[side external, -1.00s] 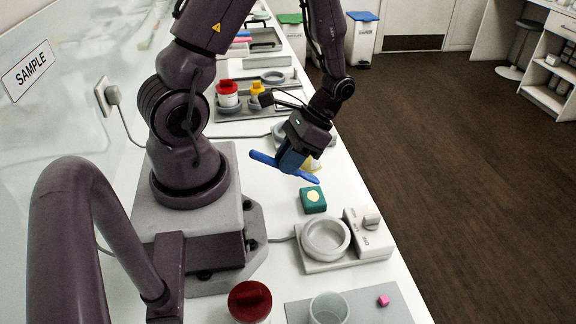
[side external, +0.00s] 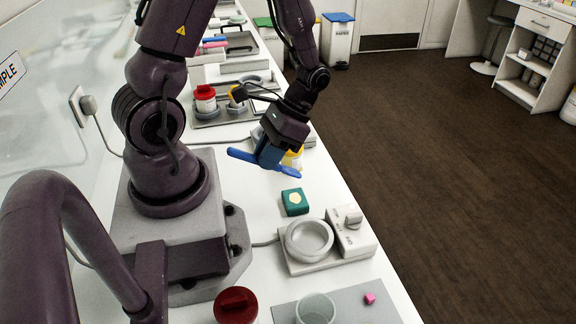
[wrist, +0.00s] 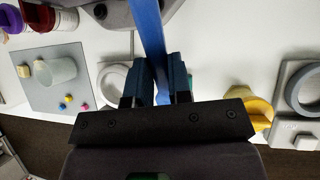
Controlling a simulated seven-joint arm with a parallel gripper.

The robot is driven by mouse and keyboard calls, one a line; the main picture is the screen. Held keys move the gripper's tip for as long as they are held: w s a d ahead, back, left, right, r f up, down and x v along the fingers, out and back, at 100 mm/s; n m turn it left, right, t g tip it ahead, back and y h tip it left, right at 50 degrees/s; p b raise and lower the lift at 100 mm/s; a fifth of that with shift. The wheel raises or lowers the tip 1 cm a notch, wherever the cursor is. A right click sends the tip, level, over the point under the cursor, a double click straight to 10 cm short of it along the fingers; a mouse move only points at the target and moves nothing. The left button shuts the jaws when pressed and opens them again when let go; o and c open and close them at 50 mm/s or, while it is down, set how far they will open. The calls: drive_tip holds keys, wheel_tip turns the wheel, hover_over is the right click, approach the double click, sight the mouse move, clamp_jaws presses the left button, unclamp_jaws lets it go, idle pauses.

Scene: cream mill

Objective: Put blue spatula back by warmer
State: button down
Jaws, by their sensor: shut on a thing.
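My gripper (side external: 268,154) is shut on the blue spatula (side external: 240,155) and holds it above the white bench. In the wrist view, the gripper fingers (wrist: 158,85) are on either side of the spatula (wrist: 148,25), which runs up out of the picture. A white unit with a grey ring and a knob (side external: 345,235), which looks like the warmer, stands below and to the right of the gripper in the side view. A similar ringed unit (wrist: 308,85) is at the right of the wrist view, mostly hidden behind my gripper in the side view.
A teal block (side external: 294,201) lies between the gripper and the near ringed unit. A yellow object (wrist: 255,110) is close by the far unit. A grey mat (side external: 375,312) holds a beaker (side external: 316,308) and a pink cube (side external: 369,298). A red-lidded jar (side external: 236,304) stands left of the mat.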

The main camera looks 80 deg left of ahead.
drive_tip(key=shift+w+a+f+t, duration=0.1)
drive_tip(key=shift+f+t, duration=0.1)
drive_tip(key=shift+t, duration=0.5)
drive_tip(key=w+a+f+t+y, duration=0.1)
drive_tip(key=w+a+f+t, duration=0.25)
drive_tip(key=w, duration=0.55)
drive_tip(key=t+y, duration=0.1)
drive_tip(key=t, duration=0.1)
approach(322, 181)
drive_tip(key=shift+m, duration=0.3)
wheel_tip(322, 181, down, 7)
drive_tip(key=shift+w+f, duration=0.1)
drive_tip(key=c, duration=1.1)
unclamp_jaws()
drive_tip(key=shift+f, duration=0.1)
drive_tip(key=shift+o, duration=0.3)
